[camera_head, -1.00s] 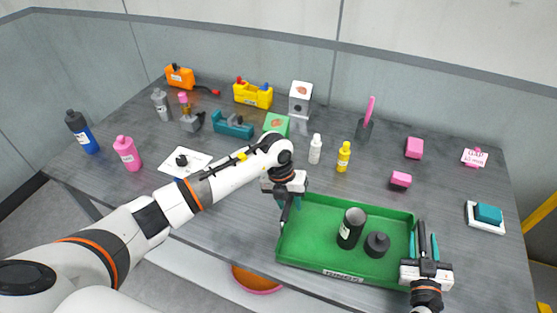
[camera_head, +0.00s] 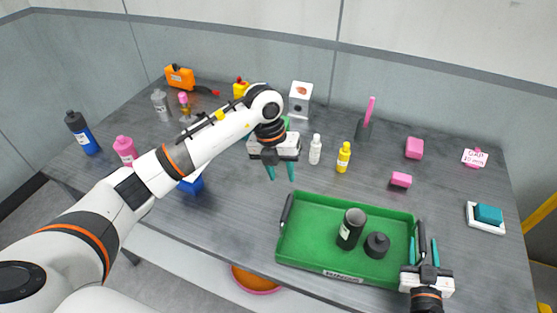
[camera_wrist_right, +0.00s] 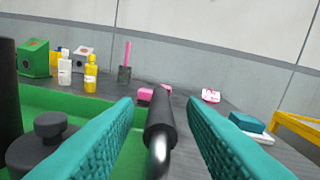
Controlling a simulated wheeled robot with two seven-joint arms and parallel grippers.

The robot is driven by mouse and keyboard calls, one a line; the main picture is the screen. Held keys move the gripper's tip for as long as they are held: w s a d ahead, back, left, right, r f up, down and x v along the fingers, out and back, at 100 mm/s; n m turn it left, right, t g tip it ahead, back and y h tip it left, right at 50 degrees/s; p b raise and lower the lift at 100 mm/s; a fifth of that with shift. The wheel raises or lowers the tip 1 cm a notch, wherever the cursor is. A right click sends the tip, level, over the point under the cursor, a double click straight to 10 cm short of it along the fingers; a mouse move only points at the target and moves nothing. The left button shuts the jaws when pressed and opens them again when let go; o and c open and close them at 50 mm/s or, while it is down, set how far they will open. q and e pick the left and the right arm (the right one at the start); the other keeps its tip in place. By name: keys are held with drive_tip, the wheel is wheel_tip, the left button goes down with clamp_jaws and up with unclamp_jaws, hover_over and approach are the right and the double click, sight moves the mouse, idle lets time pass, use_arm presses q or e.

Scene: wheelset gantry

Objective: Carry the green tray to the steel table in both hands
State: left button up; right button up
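The green tray (camera_head: 315,240) rests on the dark grey table, near its front edge. It has a black handle at each end and holds a black cylinder with a white label (camera_head: 350,230) and a shorter black knobbed piece (camera_head: 377,245). My left gripper (camera_head: 281,173) is open and empty, above and behind the tray's left handle (camera_head: 287,208), apart from it. My right gripper (camera_head: 424,248) is at the tray's right handle. In the right wrist view the handle (camera_wrist_right: 160,125) runs between its teal fingers, with gaps on both sides.
A white bottle (camera_head: 315,150) and a yellow bottle (camera_head: 343,157) stand behind the tray. Pink blocks (camera_head: 400,180) and a teal block on a white dish (camera_head: 488,214) are to the right. Several bottles and tools fill the table's left and back. An orange bowl (camera_head: 255,282) sits below the front edge.

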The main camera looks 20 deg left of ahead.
drive_tip(key=s+d, duration=0.1)
drive_tip(key=s, duration=0.9)
drive_tip(key=shift+s+d, duration=0.15)
drive_tip(key=shift+s, duration=0.15)
